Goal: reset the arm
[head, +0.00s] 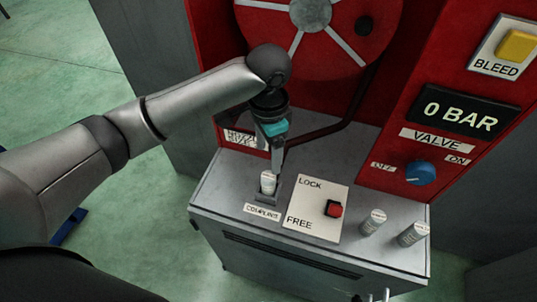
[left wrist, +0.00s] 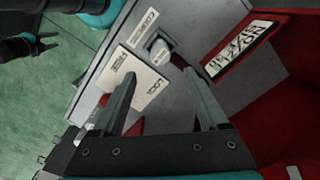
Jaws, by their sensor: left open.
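My left gripper (head: 277,158) is open and points down over the left part of the grey cabinet top. Its two fingers stand apart in the left wrist view (left wrist: 158,95), with nothing held between them. A white labelled cylinder (head: 268,182) stands upright in a small dark holder beside the fingertips; the holder also shows in the left wrist view (left wrist: 159,50), beyond the fingers. My right gripper shows small at the upper left of the left wrist view (left wrist: 50,41), over the floor, with its prongs apart and empty.
The cabinet top (head: 225,185) carries a LOCK/FREE plate (head: 304,222) with a red switch (head: 334,208) near its lower right. Two white cylinders (head: 374,221) (head: 413,233) stand to its right. Behind are a red wheel (head: 345,45), a blue valve knob (head: 420,173), a "0 BAR" display (head: 458,113) and a yellow BLEED button (head: 516,46).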

